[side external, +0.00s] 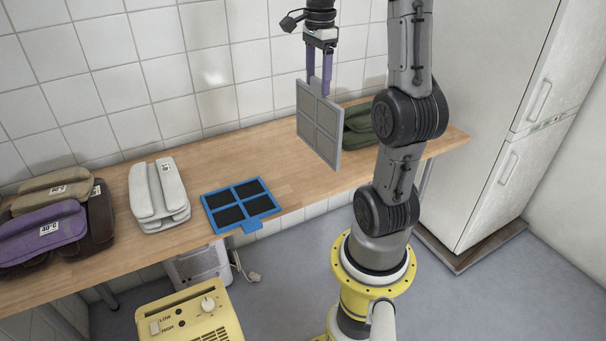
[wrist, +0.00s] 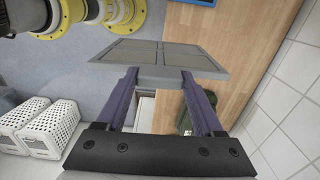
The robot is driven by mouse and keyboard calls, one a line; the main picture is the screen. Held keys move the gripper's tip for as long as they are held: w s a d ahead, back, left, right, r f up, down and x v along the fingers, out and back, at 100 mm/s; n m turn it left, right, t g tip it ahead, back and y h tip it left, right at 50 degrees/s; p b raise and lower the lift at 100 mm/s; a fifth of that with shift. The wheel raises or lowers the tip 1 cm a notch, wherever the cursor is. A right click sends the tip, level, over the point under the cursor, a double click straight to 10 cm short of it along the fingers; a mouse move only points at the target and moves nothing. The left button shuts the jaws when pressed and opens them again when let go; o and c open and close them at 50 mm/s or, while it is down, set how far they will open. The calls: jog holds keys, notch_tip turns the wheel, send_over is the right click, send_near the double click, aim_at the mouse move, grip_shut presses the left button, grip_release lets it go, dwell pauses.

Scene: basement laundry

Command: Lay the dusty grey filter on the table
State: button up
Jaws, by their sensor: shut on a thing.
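The dusty grey filter (side external: 319,123) is a flat framed panel with four panes, hanging upright above the wooden table (side external: 285,163). My gripper (side external: 319,88) is shut on its top edge, with purple fingers on the filter. In the wrist view the grey filter (wrist: 160,57) spans between the fingertips of my gripper (wrist: 160,76), and the table (wrist: 238,40) lies beyond it. A blue-framed filter (side external: 240,203) with dark panes lies flat at the table's front edge, its tab jutting out over the edge.
A yellow unit (side external: 185,318) with a knob stands in front. Bare wood shows between the blue filter and the green cloth.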

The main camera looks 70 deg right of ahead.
aim_at(320, 98)
jog(key=f, duration=0.4)
jog(key=shift+s+f, duration=0.25)
jog(key=shift+s, duration=0.15)
jog(key=shift+w+d+f, duration=0.15)
jog(key=shift+d+f, duration=0.05)
jog(key=shift+f, duration=0.15)
jog(key=w+d+f, duration=0.7)
jog(key=d+f, duration=0.4)
jog(key=f, duration=0.1)
jog(key=shift+w+d+f, duration=0.15)
jog(key=shift+w+f, duration=0.2)
jog(key=shift+f, duration=0.2)
jog(key=o, duration=1.5)
jog(key=shift+o, duration=0.2)
